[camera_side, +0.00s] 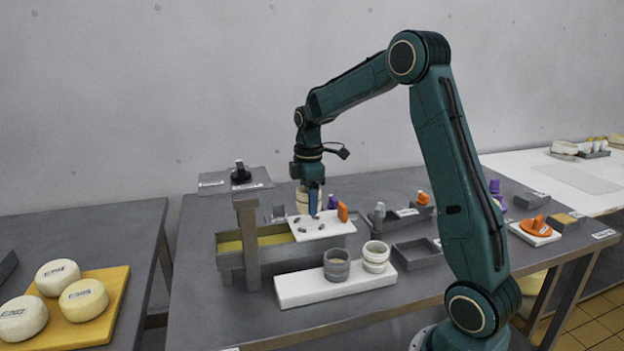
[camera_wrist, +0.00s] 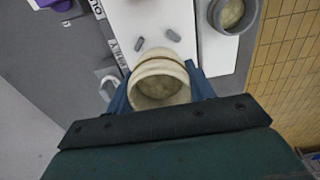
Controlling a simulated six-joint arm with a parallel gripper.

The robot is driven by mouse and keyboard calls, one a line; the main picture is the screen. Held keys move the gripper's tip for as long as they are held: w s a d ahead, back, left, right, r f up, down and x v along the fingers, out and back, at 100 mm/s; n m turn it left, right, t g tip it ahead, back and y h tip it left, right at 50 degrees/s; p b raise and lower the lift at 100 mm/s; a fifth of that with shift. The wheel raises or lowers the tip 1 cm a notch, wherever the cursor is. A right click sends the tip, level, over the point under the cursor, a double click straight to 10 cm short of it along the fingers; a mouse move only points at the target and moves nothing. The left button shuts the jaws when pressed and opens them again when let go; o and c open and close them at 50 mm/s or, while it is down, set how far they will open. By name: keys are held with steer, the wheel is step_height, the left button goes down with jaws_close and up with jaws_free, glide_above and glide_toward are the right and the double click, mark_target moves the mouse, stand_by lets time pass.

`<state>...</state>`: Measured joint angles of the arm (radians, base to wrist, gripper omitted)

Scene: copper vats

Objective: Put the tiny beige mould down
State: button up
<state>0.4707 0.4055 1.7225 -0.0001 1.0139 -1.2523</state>
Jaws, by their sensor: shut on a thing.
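The tiny beige mould (camera_wrist: 160,88) is a round, ribbed cup held between the blue fingers of my gripper (camera_wrist: 158,80) in the wrist view. I look into its open end. In the side view the mould (camera_side: 302,201) shows partly behind my gripper (camera_side: 313,211), which is shut on it. It is at the white board (camera_side: 334,226), near the board's back left part. I cannot tell whether it touches the board.
A grey mould (camera_side: 337,268) and a pale mould (camera_side: 376,260) stand on a white slab (camera_side: 310,289) in front. Small grey pieces and an orange item (camera_side: 342,212) are on or beside the board. A yellow-filled trough (camera_side: 231,246) lies left. An empty grey tray (camera_side: 417,252) lies right.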

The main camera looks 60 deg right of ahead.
mark_target(309, 225)
steer(key=shift+f, duration=2.1)
steer(key=shift+f, duration=0.15)
steer(key=o, duration=1)
step_height(309, 225, up, 12)
steer(key=shift+f, duration=0.1)
steer(key=shift+r, duration=0.3)
steer(key=shift+a, duration=0.1)
